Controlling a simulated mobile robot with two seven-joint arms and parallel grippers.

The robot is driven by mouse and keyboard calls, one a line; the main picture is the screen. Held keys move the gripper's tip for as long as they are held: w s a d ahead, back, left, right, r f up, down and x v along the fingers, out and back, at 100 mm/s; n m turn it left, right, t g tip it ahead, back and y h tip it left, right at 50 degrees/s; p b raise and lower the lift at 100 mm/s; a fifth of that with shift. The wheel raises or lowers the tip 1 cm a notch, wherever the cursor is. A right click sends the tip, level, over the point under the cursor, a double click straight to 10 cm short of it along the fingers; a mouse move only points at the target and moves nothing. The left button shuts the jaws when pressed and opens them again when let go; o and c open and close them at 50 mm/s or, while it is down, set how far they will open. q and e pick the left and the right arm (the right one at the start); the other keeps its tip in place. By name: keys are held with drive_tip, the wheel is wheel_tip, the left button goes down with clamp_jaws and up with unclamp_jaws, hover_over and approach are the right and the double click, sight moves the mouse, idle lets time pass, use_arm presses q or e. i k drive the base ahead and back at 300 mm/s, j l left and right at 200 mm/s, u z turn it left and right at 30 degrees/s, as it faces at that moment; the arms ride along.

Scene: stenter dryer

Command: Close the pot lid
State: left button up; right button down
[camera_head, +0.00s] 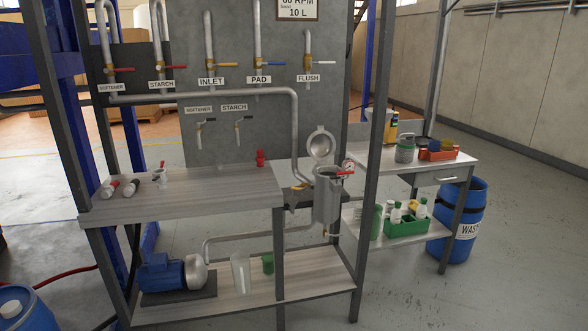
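The metal pot (327,199) is a grey cylinder mounted at the right end of the workbench, beside a pipe that curves down to it. Its round lid (321,145) stands open, tilted up behind the pot's mouth. A red-handled part (345,173) sits at the pot's right upper side, close to a round gauge (347,164). Neither of my grippers shows in this view.
The bench top (200,191) holds small fittings at its left and a red item (260,158). A dark upright post (373,150) stands just right of the pot. A side table (385,157), a green crate (407,226) and a blue waste barrel (466,215) are further right.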

sight(321, 145)
drive_tip(key=i+l, duration=0.2)
drive_tip(key=i, duration=0.25)
drive_tip(key=i+l+z, duration=0.1)
drive_tip(key=i, duration=0.4)
drive_tip(key=i+l, duration=0.25)
drive_tip(key=i, duration=0.2)
drive_tip(key=i+l+u, duration=0.15)
drive_tip(key=l, duration=0.2)
drive_tip(key=i+l+u, duration=0.1)
drive_tip(key=l, duration=0.25)
drive_tip(key=i+l+u, duration=0.15)
drive_tip(key=l, duration=0.25)
drive_tip(key=i+l+u, duration=0.1)
drive_tip(key=l+u, duration=0.15)
drive_tip(key=l, duration=0.3)
drive_tip(key=l+u, duration=0.25)
drive_tip(key=l, duration=0.25)
